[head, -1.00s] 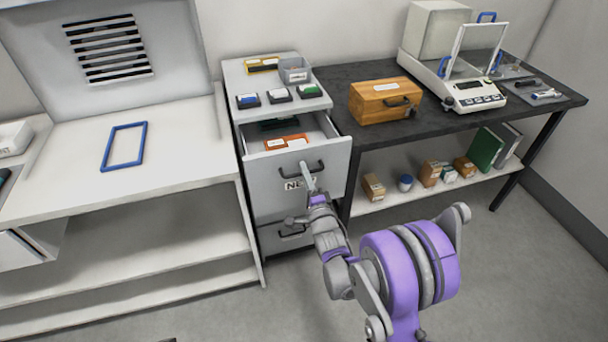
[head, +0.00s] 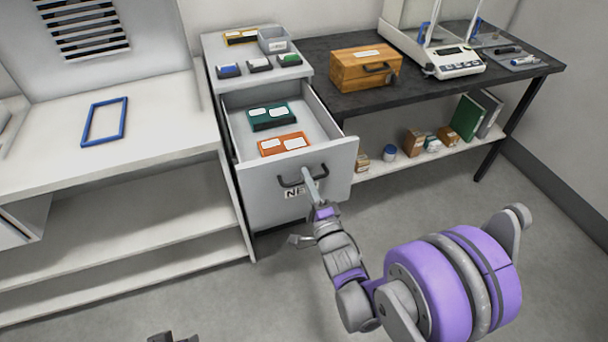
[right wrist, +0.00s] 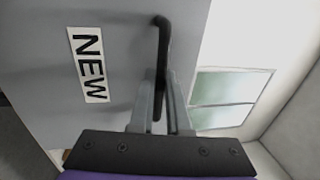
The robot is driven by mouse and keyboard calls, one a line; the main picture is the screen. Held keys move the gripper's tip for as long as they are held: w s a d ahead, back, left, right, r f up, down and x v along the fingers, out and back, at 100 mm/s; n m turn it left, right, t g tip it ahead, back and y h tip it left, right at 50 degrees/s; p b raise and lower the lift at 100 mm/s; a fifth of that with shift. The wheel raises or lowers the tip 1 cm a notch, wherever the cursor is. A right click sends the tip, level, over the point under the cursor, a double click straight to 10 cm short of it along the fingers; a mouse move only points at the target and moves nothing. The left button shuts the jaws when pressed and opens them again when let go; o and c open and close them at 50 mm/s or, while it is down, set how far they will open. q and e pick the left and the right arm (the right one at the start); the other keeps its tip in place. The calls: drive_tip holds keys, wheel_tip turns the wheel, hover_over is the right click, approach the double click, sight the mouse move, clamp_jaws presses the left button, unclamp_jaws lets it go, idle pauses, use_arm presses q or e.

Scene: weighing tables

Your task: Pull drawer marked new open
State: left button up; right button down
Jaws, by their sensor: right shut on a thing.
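The drawer marked NEW (head: 250,180) stands well open from the grey cabinet, its label partly covered by my gripper in the head view. The whole NEW label (right wrist: 88,64) shows in the right wrist view, beside the dark handle (right wrist: 162,50). My right gripper (head: 311,180) is shut on the handle (head: 290,182) at the drawer front. In the right wrist view its fingers (right wrist: 163,105) sit on both sides of the handle bar. Inside the drawer lie a green box (head: 271,117) and an orange box (head: 284,144) with white labels. My left gripper is not clearly in view.
The cabinet top (head: 219,48) holds several small items and a grey bin (head: 273,40). A dark table (head: 315,70) with a wooden box (head: 362,70) and a balance (head: 450,62) stands to the right. A white bench (head: 160,130) stands left. The floor in front is clear.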

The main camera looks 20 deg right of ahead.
idle(0.3)
drive_tip(key=c, duration=1.2)
unclamp_jaws()
drive_tip(key=shift+o, duration=0.2)
drive_tip(key=shift+s, duration=0.2)
drive_tip(key=s+f+b, duration=0.2)
drive_tip(key=s, duration=0.8)
drive_tip(key=shift+s+d, duration=0.2)
